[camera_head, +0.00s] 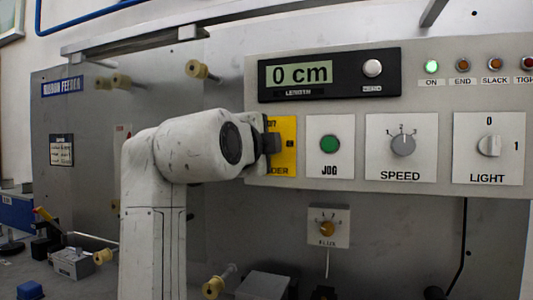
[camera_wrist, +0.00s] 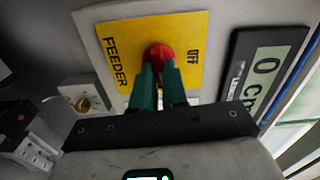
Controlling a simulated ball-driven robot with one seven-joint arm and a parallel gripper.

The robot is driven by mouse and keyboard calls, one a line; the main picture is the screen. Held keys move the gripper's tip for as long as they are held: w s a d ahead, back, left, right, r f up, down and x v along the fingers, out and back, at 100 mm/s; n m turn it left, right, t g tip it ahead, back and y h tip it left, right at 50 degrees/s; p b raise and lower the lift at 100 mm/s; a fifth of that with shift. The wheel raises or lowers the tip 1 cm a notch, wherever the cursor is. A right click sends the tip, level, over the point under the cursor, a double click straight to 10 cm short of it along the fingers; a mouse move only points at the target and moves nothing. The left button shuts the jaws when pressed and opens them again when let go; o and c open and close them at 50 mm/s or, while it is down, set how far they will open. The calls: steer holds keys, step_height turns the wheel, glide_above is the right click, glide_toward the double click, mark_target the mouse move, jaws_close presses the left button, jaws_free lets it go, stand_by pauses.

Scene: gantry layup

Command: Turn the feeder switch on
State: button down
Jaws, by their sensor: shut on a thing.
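The feeder switch is a red knob (camera_wrist: 158,52) on a yellow plate (camera_wrist: 122,40) marked FEEDER and OFF in the wrist view. My gripper (camera_wrist: 159,72) has its two green fingers shut on the red knob. The fingers and palm hide most of the knob, so I cannot tell which way it points. In the head view the yellow plate (camera_head: 287,140) shows only partly behind my dark gripper (camera_head: 270,144), and the knob is hidden there.
The display (camera_head: 300,74) reads 0 cm. The ON lamp (camera_head: 431,67) glows green. Right of the plate are the green JOG button (camera_head: 330,144), SPEED dial (camera_head: 403,144) and LIGHT knob (camera_head: 489,145). A small dial plate (camera_head: 328,227) sits below.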

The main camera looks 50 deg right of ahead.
steer(key=shift+f+m, duration=0.1)
steer(key=shift+m, duration=0.5)
steer(key=c, duration=1.2)
jaws_free()
steer(key=shift+o, duration=0.2)
steer(key=shift+a, duration=0.15)
steer(key=v, duration=1)
steer(key=shift+a+b, duration=0.25)
steer(key=shift+b, duration=0.05)
steer(key=shift+s, duration=0.15)
